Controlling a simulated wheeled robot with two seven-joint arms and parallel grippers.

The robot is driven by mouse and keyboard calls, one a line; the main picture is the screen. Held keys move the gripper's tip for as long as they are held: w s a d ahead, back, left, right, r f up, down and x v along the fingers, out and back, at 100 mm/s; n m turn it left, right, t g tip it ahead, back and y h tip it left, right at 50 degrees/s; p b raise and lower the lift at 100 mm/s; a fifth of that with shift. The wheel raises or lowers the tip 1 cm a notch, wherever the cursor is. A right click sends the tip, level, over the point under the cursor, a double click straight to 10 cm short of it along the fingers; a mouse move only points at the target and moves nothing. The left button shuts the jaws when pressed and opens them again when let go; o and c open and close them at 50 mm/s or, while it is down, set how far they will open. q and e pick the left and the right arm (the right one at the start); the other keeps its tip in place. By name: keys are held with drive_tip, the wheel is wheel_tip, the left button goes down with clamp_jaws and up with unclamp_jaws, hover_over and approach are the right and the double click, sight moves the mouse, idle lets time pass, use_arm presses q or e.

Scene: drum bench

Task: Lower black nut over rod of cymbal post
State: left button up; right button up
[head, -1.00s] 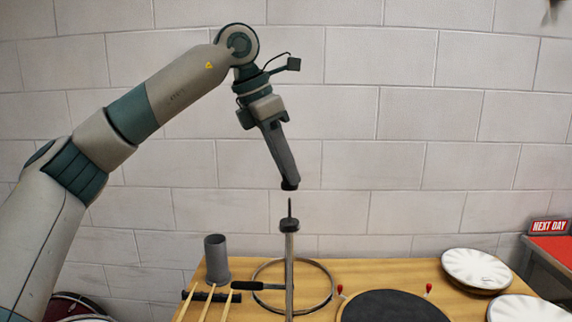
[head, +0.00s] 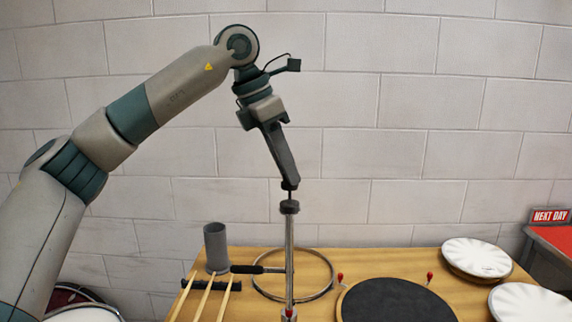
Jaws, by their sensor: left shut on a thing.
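The cymbal post (head: 289,240) stands upright at the middle of the bench, a chrome tube with a black collar (head: 289,207) near its top. A short stretch of thin rod (head: 290,195) shows above the collar. My left gripper (head: 289,185) points down over the post, shut on the black nut. The nut is small, dark and mostly hidden between the fingertips, right at the top of the rod. The rod's tip is hidden there, so I cannot tell how far the nut is over it. My right gripper is not in view.
On the wooden bench (head: 385,262) are a grey cup (head: 216,248), wooden sticks (head: 203,295) in a dark rack, a metal ring (head: 325,287), a round black pad (head: 397,302) and white discs (head: 476,257). The space around the post's top is clear.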

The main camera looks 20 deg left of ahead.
use_arm(q)
drive_tip(key=shift+f+b, duration=0.9)
drive_tip(key=shift+f, duration=0.55)
drive_tip(key=o, duration=1.1)
